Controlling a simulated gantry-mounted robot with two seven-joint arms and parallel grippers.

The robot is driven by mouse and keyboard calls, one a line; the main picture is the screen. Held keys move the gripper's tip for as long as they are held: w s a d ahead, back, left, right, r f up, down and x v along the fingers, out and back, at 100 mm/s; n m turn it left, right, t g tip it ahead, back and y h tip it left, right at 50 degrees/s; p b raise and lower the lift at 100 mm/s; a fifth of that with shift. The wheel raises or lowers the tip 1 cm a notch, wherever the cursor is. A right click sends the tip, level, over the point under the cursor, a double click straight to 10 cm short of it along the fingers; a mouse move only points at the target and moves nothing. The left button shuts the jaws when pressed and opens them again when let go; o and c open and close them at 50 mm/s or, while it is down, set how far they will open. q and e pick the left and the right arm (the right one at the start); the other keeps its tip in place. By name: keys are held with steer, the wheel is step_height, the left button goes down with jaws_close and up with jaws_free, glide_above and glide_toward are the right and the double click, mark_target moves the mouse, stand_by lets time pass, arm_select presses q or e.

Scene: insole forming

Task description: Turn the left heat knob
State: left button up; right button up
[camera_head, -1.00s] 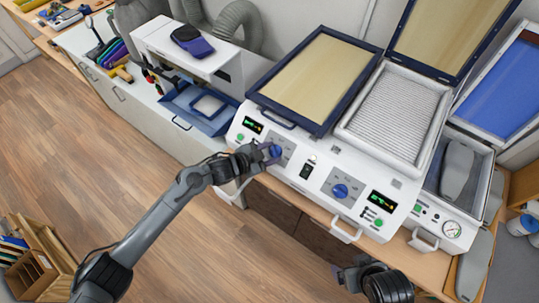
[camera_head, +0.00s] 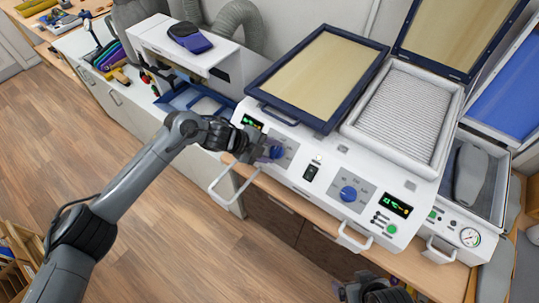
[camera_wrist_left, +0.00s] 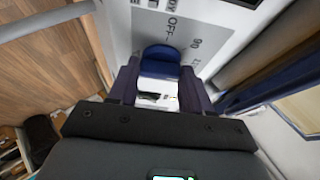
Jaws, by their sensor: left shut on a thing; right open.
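The left heat knob (camera_head: 274,151) is a round blue dial on a grey dial plate at the left of the white machine's front panel. My left gripper (camera_head: 260,147) is at the panel with its fingers shut on this knob. In the left wrist view the blue knob (camera_wrist_left: 161,60) sits between the two dark fingertips of the left gripper (camera_wrist_left: 159,85), near the printed "OFF" and "90" marks. The right heat knob (camera_head: 348,193) is blue and free. My right gripper (camera_head: 350,291) is open and low at the bottom edge, apart from the machine.
The white heating machine (camera_head: 318,159) has a white handle (camera_head: 235,184) at its left front and another (camera_head: 354,239) at its right. A closed framed lid (camera_head: 325,75) lies left of a ribbed tray (camera_head: 405,110). Open floor lies in front.

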arm_select(q)
steer(key=m+b, duration=0.1)
steer(key=m, duration=0.1)
steer(key=m+g+y+b, duration=0.1)
steer(key=m+b, duration=0.1)
steer(key=shift+w+d+y, duration=0.15)
steer(key=shift+y, duration=0.15)
steer(key=shift+r+m+y+b, duration=0.1)
steer(key=shift+m+y+b, duration=0.3)
steer(key=shift+m, duration=0.8)
steer(key=shift+d+m+g+y, duration=0.1)
steer(key=shift+m+g+y, duration=0.25)
steer(key=shift+m, duration=0.45)
steer(key=shift+r+b, duration=0.1)
steer(key=shift+b, duration=0.2)
steer(key=o, duration=1.1)
steer(key=shift+c, duration=0.2)
